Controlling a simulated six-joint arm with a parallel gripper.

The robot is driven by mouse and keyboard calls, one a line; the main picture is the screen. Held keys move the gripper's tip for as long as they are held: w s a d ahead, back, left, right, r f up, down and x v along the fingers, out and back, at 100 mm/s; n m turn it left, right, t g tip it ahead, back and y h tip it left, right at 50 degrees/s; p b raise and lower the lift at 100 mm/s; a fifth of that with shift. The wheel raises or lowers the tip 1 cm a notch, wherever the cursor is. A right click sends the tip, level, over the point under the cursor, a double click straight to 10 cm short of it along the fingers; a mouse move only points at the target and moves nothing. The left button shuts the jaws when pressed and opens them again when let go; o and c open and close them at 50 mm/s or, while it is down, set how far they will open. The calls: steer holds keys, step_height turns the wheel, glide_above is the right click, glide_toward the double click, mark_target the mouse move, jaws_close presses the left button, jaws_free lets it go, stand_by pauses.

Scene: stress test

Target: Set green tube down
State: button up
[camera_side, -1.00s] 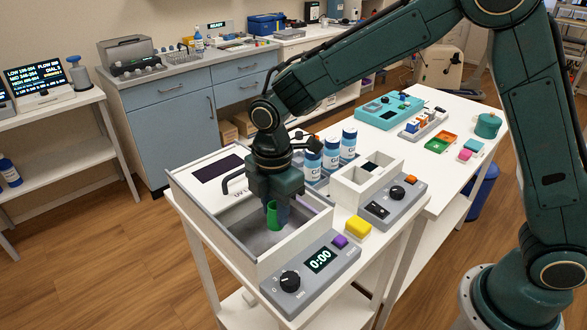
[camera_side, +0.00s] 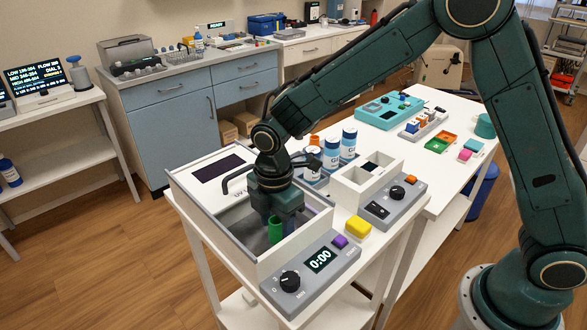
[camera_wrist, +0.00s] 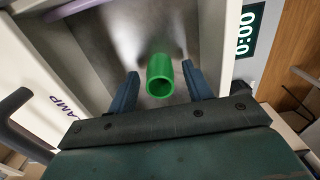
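The green tube (camera_side: 275,231) is upright inside the open grey-walled chamber at the front of the cart, low near its floor. It also shows in the wrist view (camera_wrist: 160,72), with its round open end facing the camera. My gripper (camera_side: 279,220) reaches down into the chamber around the tube. In the wrist view the fingers of my gripper (camera_wrist: 160,80) are spread, one on each side of the tube, with a visible gap on both sides. The tube's base contact with the floor is hard to see.
The chamber walls (camera_side: 240,250) stand close around my gripper. A control box with a 0:00 display (camera_side: 320,260) is in front. A black handle (camera_side: 236,180), blue-white bottles (camera_side: 348,142), a white two-slot box (camera_side: 366,180) and a yellow block (camera_side: 358,227) are near.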

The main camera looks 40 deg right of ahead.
steer(key=shift+r, duration=0.15)
step_height(320, 180, up, 12)
stand_by(0.9)
steer(key=shift+r, duration=0.1)
stand_by(0.3)
steer(key=s+d+r+m+t, duration=0.3)
steer(key=s+d+r+m, duration=0.5)
steer(key=s+d, duration=0.15)
steer(key=s+d+m+t, duration=0.1)
steer(key=s+d+m, duration=0.3)
steer(key=s, duration=0.3)
steer(key=s+d+m+t, duration=0.1)
steer(key=s+d+m, duration=0.3)
steer(key=s+m, duration=0.2)
steer(key=shift+s+f+t, duration=0.3)
steer(key=shift+s+f, duration=0.05)
steer(key=shift+f, duration=0.05)
